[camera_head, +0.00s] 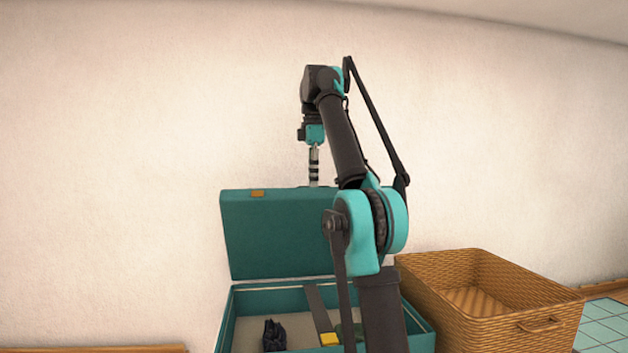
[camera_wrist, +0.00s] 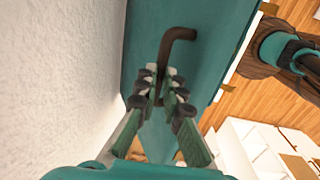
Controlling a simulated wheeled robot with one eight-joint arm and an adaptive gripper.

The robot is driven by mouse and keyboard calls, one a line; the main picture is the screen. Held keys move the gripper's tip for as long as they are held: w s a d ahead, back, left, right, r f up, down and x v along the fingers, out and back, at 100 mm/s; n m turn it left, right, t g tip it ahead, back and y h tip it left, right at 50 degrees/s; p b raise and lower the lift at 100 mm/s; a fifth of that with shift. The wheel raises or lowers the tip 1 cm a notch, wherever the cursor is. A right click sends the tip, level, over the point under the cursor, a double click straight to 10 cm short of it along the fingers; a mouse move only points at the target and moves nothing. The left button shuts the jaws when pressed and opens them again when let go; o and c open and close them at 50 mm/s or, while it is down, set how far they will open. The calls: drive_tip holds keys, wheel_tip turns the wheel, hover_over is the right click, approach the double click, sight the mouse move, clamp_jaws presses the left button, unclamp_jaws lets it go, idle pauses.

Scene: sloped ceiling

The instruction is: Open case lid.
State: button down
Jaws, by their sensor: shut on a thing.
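The teal case (camera_head: 262,300) stands below the wall with its lid (camera_head: 275,235) raised about upright at the back. The lid has an orange latch (camera_head: 257,193) on its top edge. My gripper (camera_head: 314,181) points down at the lid's top edge, right of the latch. In the wrist view, my gripper (camera_wrist: 163,82) is shut on a dark bent handle (camera_wrist: 178,35) on the teal lid (camera_wrist: 215,35). My arm hides the lid's right part and some of the case.
Inside the case lie a black object (camera_head: 273,336) and a dark bar with a yellow end (camera_head: 319,312). A wicker basket (camera_head: 500,327) stands close to the right of the case. The pale wall (camera_head: 120,180) is close behind the lid.

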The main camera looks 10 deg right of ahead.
drive_tip(key=shift+w+f, duration=0.25)
drive_tip(key=shift+w, duration=0.2)
drive_tip(key=shift+w+f, duration=0.2)
drive_tip(key=shift+w, duration=0.25)
drive_tip(key=c, duration=2.1)
unclamp_jaws()
drive_tip(key=shift+o, duration=1.1)
drive_tip(key=shift+w+f, duration=0.4)
drive_tip(key=shift+w, duration=0.2)
drive_tip(key=shift+o, duration=1.5)
drive_tip(key=shift+s+r, duration=0.2)
drive_tip(key=shift+s, duration=0.05)
drive_tip(key=shift+s, duration=0.1)
